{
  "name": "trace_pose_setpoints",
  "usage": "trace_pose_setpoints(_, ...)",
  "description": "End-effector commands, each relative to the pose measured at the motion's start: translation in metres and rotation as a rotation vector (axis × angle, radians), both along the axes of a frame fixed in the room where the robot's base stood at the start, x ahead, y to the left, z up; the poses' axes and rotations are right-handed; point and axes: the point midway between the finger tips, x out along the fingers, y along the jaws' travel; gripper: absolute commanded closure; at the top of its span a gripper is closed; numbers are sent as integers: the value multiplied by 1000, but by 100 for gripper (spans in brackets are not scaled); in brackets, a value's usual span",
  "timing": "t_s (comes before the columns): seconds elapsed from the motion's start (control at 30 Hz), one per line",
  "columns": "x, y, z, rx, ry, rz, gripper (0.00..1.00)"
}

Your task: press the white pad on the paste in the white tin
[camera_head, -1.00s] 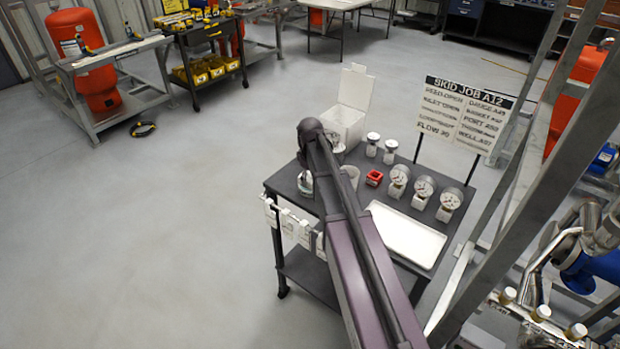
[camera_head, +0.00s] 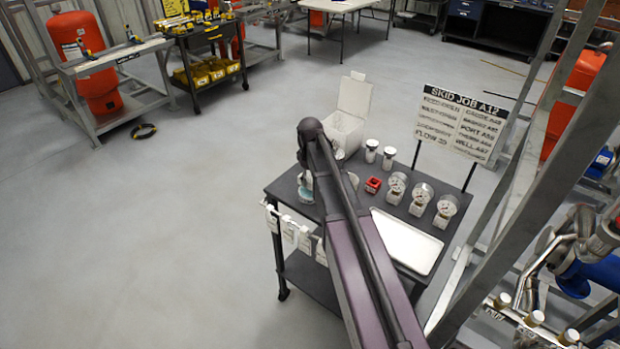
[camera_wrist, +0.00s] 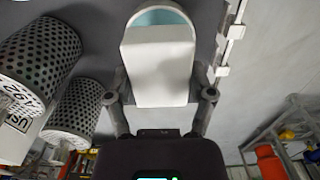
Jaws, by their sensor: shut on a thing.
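My gripper (camera_wrist: 160,78) is shut on the white pad (camera_wrist: 158,72), a pale block between its two fingers in the wrist view. The white tin (camera_wrist: 160,9) shows at the top of that view, with teal paste (camera_wrist: 160,17) inside its rim. The pad's far end overlaps the near part of the tin's opening in the picture. Whether it touches the paste I cannot tell. In the head view, a teal patch of paste (camera_head: 306,195) shows at the cart's left side, and my arm hides most of my gripper.
Two perforated cylinders (camera_wrist: 42,55) stand left of my gripper in the wrist view. On the dark cart are a white open-lidded box (camera_head: 345,130), a red block (camera_head: 373,185), several gauges (camera_head: 421,197) and a white tray (camera_head: 407,241). White tags (camera_head: 288,228) hang along its left edge.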

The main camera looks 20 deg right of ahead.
Motion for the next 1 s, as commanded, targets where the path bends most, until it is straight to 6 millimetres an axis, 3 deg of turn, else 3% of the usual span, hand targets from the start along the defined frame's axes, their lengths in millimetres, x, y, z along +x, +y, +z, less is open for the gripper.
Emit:
trace_pose_setpoints(0.6, 0, 0, 36, 0, 0, 0, 68)
trace_pose_setpoints(1.0, 0, 0, 37, 0, 0, 0, 68)
